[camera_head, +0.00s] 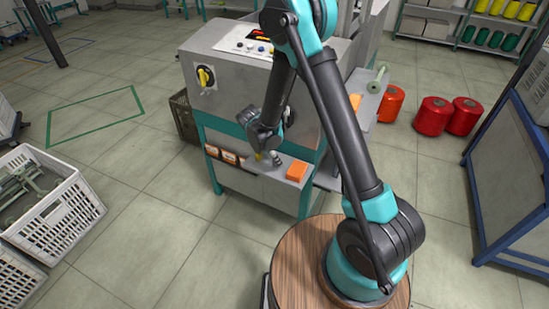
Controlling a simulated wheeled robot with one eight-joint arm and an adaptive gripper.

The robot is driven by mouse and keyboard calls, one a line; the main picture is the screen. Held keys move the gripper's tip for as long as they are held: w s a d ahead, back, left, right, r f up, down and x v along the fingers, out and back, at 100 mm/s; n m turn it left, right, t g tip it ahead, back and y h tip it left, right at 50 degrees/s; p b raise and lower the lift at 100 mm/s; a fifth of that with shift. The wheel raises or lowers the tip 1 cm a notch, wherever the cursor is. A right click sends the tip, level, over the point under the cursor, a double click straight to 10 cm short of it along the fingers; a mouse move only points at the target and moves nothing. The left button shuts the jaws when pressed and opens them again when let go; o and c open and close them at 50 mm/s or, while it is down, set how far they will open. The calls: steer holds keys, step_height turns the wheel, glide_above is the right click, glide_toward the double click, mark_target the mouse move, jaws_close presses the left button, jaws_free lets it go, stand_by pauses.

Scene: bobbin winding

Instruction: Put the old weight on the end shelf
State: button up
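My gripper (266,158) points down at a grey ledge (254,183) on the near end of the teal-framed machine, which looks like the end shelf. The fingers are small and mostly covered by my wrist, so I cannot tell whether they are open or shut. A small yellowish spot and a grey shape show by the fingertips. I cannot make out whether either is the old weight, or whether it is held. An orange box (297,171) sits on the ledge, right of my gripper.
The grey machine housing (225,75) with a yellow switch rises behind the ledge. Orange-fronted bins (228,157) sit under its left side. Red spools (433,116) stand on the floor at right. White crates (60,215) stand at left. The floor between is clear.

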steer(key=shift+r, duration=0.1)
steer(key=v, duration=1.2)
steer(key=s+d+r+m+y, duration=0.1)
steer(key=s+d+r+m, duration=0.2)
steer(key=d+m, duration=0.45)
steer(key=s+d+r+m+y, duration=0.1)
steer(key=s+d+r+m, duration=0.25)
steer(key=d, duration=0.65)
steer(key=s+d+f+m+t+y, duration=0.1)
steer(key=s+d+m+y, duration=0.1)
steer(key=s+d+m, duration=0.8)
steer(key=s+m, duration=0.1)
steer(key=m, duration=0.2)
steer(key=shift+d+f+t, duration=0.25)
steer(key=shift+t, duration=0.15)
steer(key=shift+s, duration=0.1)
